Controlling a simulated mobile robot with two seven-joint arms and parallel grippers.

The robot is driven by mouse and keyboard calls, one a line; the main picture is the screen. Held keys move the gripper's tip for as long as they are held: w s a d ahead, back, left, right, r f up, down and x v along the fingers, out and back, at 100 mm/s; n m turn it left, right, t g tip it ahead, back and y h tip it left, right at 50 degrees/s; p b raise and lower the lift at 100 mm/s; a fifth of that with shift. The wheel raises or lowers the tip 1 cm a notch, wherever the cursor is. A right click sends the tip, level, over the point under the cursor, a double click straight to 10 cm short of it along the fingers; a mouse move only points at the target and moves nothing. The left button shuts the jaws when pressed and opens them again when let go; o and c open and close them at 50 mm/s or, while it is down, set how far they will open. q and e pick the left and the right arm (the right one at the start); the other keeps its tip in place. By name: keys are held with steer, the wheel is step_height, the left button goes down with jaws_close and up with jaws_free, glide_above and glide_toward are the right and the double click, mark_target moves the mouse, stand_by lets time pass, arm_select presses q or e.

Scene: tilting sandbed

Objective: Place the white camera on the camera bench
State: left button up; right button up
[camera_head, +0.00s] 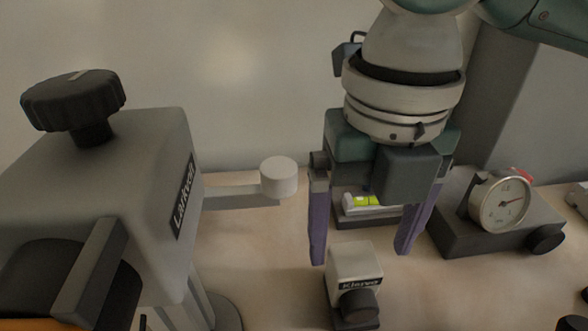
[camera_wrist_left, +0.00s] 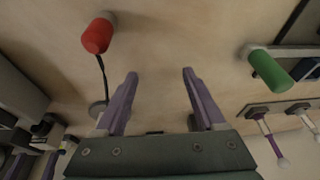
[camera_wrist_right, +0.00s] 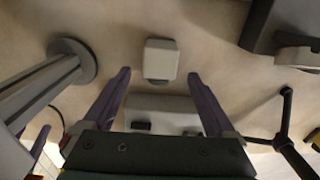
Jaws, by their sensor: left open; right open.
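A small white camera (camera_head: 355,262) with a black lens and a dark label stands on the table in the lower middle of the head view. In the right wrist view the white camera (camera_wrist_right: 161,58) is just beyond the fingertips and between their lines. My right gripper (camera_head: 360,257) is open, pointing down, with its purple fingers spread behind and above the camera, not closed on it. My left gripper (camera_wrist_left: 160,72) is open and empty in the left wrist view; it is out of the head view. I cannot tell which thing is the camera bench.
A large grey labelled device (camera_head: 150,190) with a black knob stands at left, its arm ending in a white disc (camera_head: 279,178). A block with a green level vial (camera_head: 366,201) is behind my right gripper. A dial gauge (camera_head: 502,203) stands right. Red (camera_wrist_left: 97,35) and green (camera_wrist_left: 271,71) cylinders flank my left gripper.

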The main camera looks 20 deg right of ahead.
mark_target(356, 264)
step_height(356, 264, up, 8)
steer(key=p, duration=0.1)
steer(key=shift+f, duration=0.2)
